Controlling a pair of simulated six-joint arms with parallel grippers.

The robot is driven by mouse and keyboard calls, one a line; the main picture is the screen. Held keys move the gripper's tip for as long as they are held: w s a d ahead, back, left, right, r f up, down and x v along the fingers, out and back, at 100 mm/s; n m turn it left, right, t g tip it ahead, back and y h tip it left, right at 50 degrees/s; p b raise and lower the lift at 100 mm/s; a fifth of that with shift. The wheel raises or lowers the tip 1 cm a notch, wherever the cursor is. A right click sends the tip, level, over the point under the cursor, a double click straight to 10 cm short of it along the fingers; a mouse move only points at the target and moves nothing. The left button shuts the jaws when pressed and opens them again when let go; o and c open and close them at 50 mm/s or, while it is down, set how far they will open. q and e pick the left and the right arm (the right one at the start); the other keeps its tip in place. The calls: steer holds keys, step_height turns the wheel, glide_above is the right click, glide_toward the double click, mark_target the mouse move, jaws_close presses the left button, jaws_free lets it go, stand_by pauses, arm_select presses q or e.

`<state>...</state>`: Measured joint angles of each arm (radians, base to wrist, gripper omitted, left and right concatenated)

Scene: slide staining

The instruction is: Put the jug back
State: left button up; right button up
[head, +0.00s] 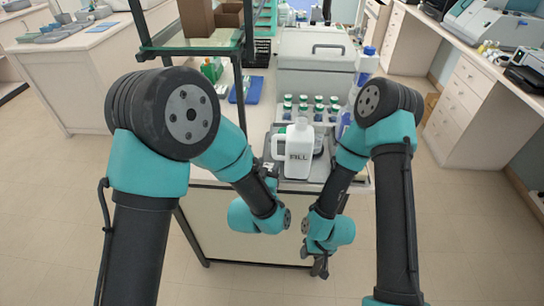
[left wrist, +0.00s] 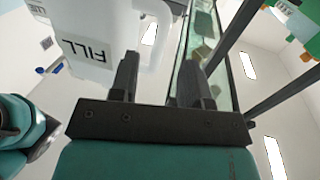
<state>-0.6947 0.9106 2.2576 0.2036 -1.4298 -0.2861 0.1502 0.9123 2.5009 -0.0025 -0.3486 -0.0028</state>
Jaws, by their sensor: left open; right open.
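The white jug (head: 299,152), marked "FILL", stands upright on a grey tray (head: 318,178) at the front of the bench, its handle on the left. In the left wrist view the jug (left wrist: 95,45) fills the upper left, and its handle (left wrist: 163,25) shows between my finger tips. My left gripper (left wrist: 158,62) is open at the handle side of the jug; I cannot tell whether it touches the handle. In the head view it is mostly hidden by its own wrist. My right gripper (head: 321,268) is open, hanging low in front of the bench, away from the jug.
Behind the jug stand several green-capped bottles (head: 304,106) and a large grey box (head: 315,65). A blue-capped bottle (head: 365,62) is at the right. A glass shelf (head: 195,42) stands at the left, with a blue rack (head: 246,90) beneath. A dark round item behind the jug is partly hidden.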

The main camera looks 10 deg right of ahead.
arm_select(q)
steer(key=v, duration=0.5)
steer(key=shift+s+a, duration=0.2)
steer(key=shift+s, duration=0.15)
steer(key=a+f+n+g+y, duration=0.4)
steer(key=a+f+g, duration=0.3)
steer(key=a+f, duration=0.95)
steer(key=s+a+f+n+g+y, duration=0.1)
steer(key=s+a+f+n+g, duration=0.2)
steer(key=s+a+f+g, duration=0.4)
steer(key=s+a+f, duration=0.4)
steer(key=s+a, duration=0.2)
steer(key=a, duration=0.1)
steer(key=shift+a+n+g, duration=0.3)
steer(key=shift+g, duration=0.1)
steer(key=shift+f, duration=0.15)
